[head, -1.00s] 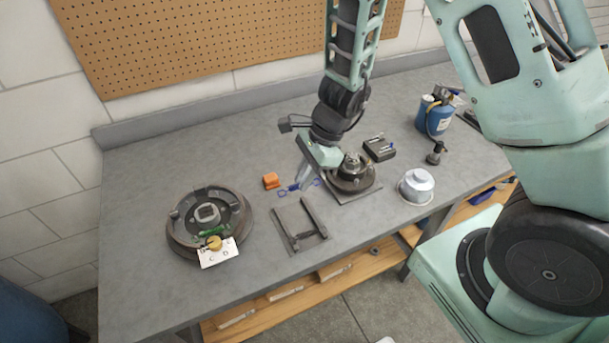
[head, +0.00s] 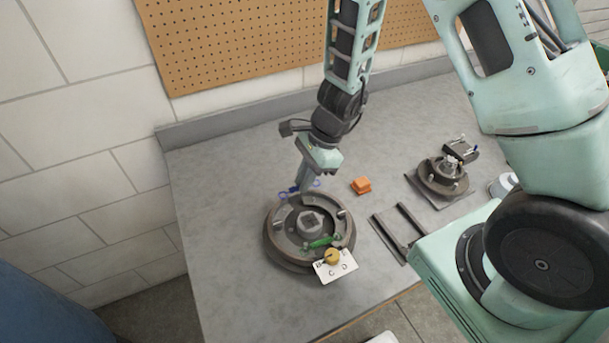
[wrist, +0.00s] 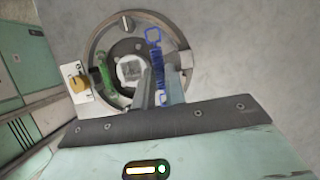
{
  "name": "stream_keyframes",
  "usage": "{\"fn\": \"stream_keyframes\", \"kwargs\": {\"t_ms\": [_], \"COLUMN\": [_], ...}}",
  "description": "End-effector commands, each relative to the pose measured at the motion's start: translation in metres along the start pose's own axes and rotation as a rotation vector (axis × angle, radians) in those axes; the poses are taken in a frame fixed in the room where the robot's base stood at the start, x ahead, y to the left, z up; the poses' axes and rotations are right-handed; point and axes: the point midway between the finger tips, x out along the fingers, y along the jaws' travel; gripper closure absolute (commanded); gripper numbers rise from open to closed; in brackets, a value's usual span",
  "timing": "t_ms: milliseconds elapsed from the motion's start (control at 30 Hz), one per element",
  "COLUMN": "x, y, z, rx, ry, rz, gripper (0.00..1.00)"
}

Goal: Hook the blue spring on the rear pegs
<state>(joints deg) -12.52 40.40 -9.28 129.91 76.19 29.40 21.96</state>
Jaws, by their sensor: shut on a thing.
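The blue spring (head: 289,190) is held in my gripper (head: 301,187), which is shut on it. In the wrist view the blue spring (wrist: 154,38) runs past the fingers, with a looped end showing at each side. The round drum assembly (head: 275,247) lies on the bench, just below the gripper in the head view. A green spring (head: 322,242) sits on its front side. The gripper is over the far rim of the drum. The rear pegs are too small to make out clearly, and I cannot tell whether the spring touches anything.
A white card with a yellow knob (head: 333,257) is at the drum's front edge. The bench's left part is clear.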

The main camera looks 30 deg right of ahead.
Motion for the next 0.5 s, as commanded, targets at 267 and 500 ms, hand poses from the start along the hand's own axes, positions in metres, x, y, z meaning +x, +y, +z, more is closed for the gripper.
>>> {"fn": "stream_keyframes", "kwargs": {"t_ms": [267, 500], "x": [0.013, 0.035], "y": [0.0, 0.0], "z": [-0.006, -0.015], "rx": [-0.001, 0.0], "ry": [0.001, 0.001], "rz": [0.001, 0.001], "gripper": [1.0, 1.0]}}
